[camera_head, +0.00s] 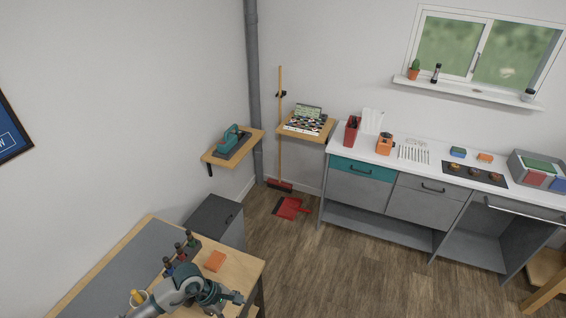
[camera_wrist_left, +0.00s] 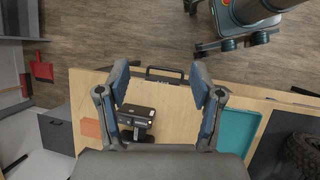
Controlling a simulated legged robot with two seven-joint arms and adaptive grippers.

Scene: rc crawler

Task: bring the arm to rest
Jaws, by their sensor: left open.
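My left arm comes in at the bottom left of the head view, over the wooden workbench (camera_head: 143,232). My left gripper (camera_head: 238,298) is low in that view, near the bench's right end. In the left wrist view its two fingers stand wide apart (camera_wrist_left: 160,84), with nothing between the tips. The gripper hangs over the bench top (camera_wrist_left: 178,115) near a long edge with a black handle. A small black device (camera_wrist_left: 137,117) lies below, partly behind the left finger. My right gripper is not in view.
An orange block (camera_head: 214,261) and a rack of dark-handled tools (camera_head: 180,252) are on the bench close to my arm. A teal tray (camera_wrist_left: 238,138) and a black tire (camera_wrist_left: 303,155) are to the right in the wrist view. The floor (camera_head: 300,265) beyond is open.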

